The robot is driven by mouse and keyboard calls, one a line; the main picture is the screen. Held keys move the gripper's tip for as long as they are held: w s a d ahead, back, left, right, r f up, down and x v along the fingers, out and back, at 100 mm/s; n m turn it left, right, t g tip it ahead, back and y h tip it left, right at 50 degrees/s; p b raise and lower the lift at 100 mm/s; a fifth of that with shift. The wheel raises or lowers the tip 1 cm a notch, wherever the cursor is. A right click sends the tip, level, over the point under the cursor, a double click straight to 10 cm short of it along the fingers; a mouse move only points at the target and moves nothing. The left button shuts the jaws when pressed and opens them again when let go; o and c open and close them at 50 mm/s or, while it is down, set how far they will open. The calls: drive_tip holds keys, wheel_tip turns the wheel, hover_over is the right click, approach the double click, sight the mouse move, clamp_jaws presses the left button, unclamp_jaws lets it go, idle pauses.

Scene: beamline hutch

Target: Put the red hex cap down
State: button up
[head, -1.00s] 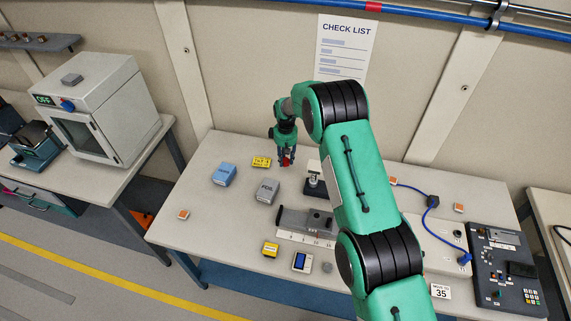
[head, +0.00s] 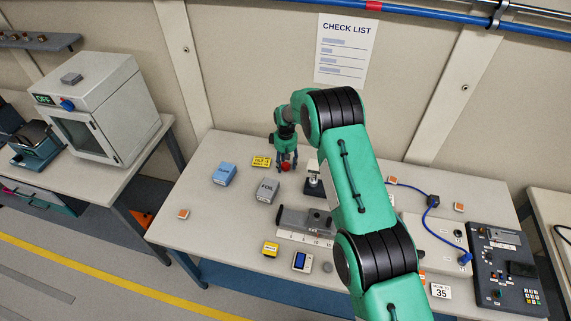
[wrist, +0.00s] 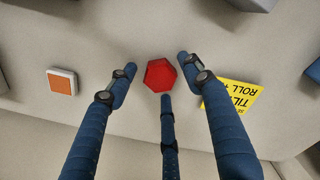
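The red hex cap (head: 286,167) appears to rest on the bench top near its back edge, right of the yellow tag. In the wrist view the cap (wrist: 160,74) shows its six-sided red face, with bench surface around it. My gripper (head: 285,162) is directly over the cap, pointing down. In the wrist view the three blue fingers of my gripper (wrist: 158,72) are spread, with visible gaps between the side fingertips and the cap. Nothing is held. Whether the middle finger touches the cap is unclear.
A yellow tag (head: 261,161), a blue box (head: 224,174) and a grey FOIL box (head: 267,191) lie left of the cap. A small dark-based stand (head: 314,187) is close on the right. An orange-topped square (wrist: 62,82) shows in the wrist view.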

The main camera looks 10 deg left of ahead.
sight(286, 165)
drive_tip(key=shift+r, duration=0.15)
wheel_tip(286, 165, up, 12)
idle(0.9)
idle(0.6)
drive_tip(key=shift+r, duration=0.1)
